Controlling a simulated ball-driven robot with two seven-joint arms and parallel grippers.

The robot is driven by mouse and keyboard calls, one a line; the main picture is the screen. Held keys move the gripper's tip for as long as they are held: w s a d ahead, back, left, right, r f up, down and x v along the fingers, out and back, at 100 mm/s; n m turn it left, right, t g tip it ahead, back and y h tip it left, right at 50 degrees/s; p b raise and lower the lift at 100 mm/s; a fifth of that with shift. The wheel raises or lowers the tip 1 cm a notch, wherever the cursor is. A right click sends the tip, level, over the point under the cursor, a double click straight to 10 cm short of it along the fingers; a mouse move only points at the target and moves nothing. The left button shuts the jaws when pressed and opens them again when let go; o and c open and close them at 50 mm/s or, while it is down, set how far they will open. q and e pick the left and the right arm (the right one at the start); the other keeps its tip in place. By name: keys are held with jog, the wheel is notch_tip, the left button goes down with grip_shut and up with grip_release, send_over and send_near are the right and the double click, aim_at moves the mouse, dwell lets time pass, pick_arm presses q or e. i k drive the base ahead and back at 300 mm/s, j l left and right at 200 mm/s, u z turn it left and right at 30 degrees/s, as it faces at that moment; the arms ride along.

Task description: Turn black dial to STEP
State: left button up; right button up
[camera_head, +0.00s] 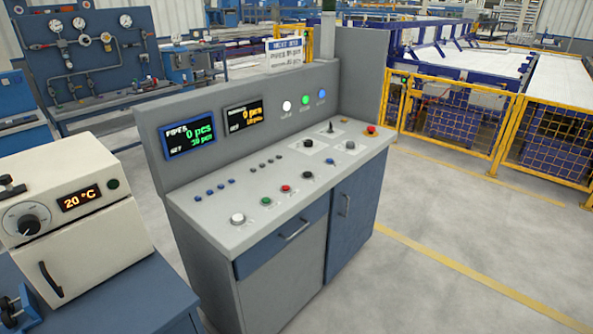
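A grey control console (190,213) stands in the middle of the view. On its sloped top is a small black dial (308,175) near the front edge; its markings are too small to read. Another small black knob (307,143) sits further back, near a black lever (330,127). I cannot tell which setting the black dial points to. Neither of my grippers is in view.
A cream oven (105,230) with a black knob (29,225) and a "20 °C" display stands on a blue bench at left. The console carries two displays, a red button (371,130) and several other buttons. Yellow fencing (470,112) is at right. The floor in front is clear.

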aim_at(308, 143)
jog(key=i+l, duration=0.6)
jog(key=l, duration=0.2)
jog(key=i+l+z, duration=0.1)
jog(key=i+l, duration=0.55)
jog(key=l, duration=0.15)
